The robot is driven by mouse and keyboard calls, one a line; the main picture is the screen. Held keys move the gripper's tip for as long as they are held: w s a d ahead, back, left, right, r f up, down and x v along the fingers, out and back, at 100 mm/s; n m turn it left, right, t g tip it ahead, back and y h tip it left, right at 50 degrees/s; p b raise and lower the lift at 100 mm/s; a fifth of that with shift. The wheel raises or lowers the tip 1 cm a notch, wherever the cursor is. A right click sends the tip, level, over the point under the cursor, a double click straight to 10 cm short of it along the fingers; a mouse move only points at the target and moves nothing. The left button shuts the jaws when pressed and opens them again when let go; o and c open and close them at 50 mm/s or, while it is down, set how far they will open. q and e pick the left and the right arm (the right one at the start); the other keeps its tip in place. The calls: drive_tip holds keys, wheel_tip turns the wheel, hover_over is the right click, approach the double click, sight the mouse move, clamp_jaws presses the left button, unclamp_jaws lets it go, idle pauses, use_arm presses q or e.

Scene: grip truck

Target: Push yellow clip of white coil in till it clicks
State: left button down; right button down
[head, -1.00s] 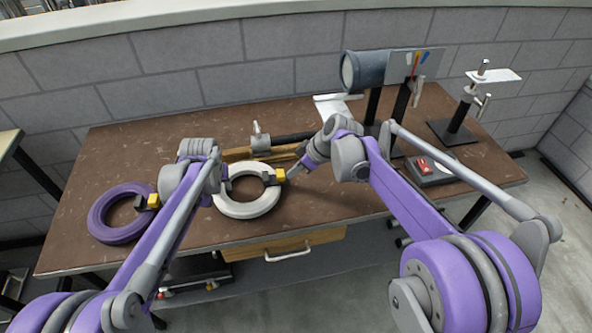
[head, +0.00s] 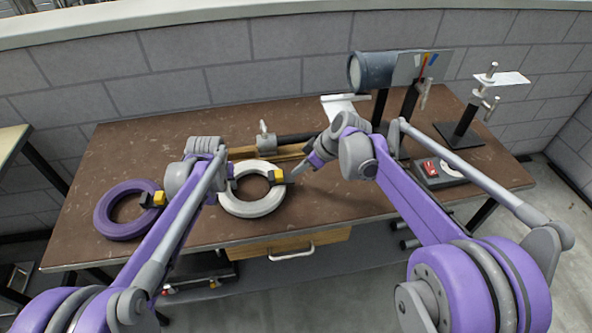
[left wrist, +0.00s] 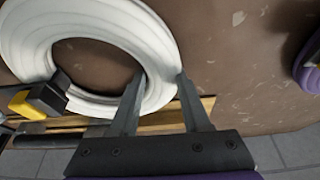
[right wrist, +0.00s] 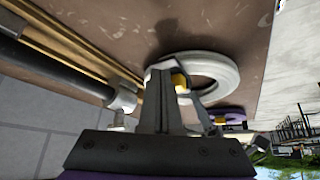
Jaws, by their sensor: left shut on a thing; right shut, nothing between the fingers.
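The white coil (head: 250,209) lies flat on the brown workbench. Its yellow clip (head: 278,176), with a dark housing, sits on the coil's right side; it also shows in the left wrist view (left wrist: 24,102) and the right wrist view (right wrist: 180,80). My left gripper (left wrist: 158,77) is shut on the coil's left side, one finger inside the ring and one outside. My right gripper (right wrist: 157,68) is shut and empty, its tips right beside the clip. In the head view the right gripper (head: 292,178) is just right of the clip; contact cannot be told.
A purple coil (head: 121,229) with its own yellow clip lies to the left. A dark bar with a metal clamp (head: 265,140) and wooden strips lie behind the white coil. Stands, a grey cylinder (head: 371,72) and a red-switch box (head: 430,170) are at the right. The front bench is clear.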

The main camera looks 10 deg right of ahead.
drive_tip(key=shift+d+r, duration=0.6)
drive_tip(key=shift+d, duration=0.3)
wheel_tip(320, 180, up, 7)
use_arm(q)
drive_tip(key=shift+c, duration=0.8)
unclamp_jaws()
drive_tip(key=shift+r, duration=0.1)
drive_tip(key=shift+p+v, duration=1.5)
drive_tip(key=shift+v, duration=0.95)
drive_tip(key=w+p+v, duration=0.1)
drive_tip(key=p+v, duration=0.4)
drive_tip(key=v, duration=0.3)
drive_tip(key=shift+r, duration=0.6)
use_arm(e)
wheel_tip(320, 180, up, 10)
drive_tip(key=w, duration=0.1)
drive_tip(key=shift+w+r, duration=0.15)
drive_tip(key=shift+r, duration=0.05)
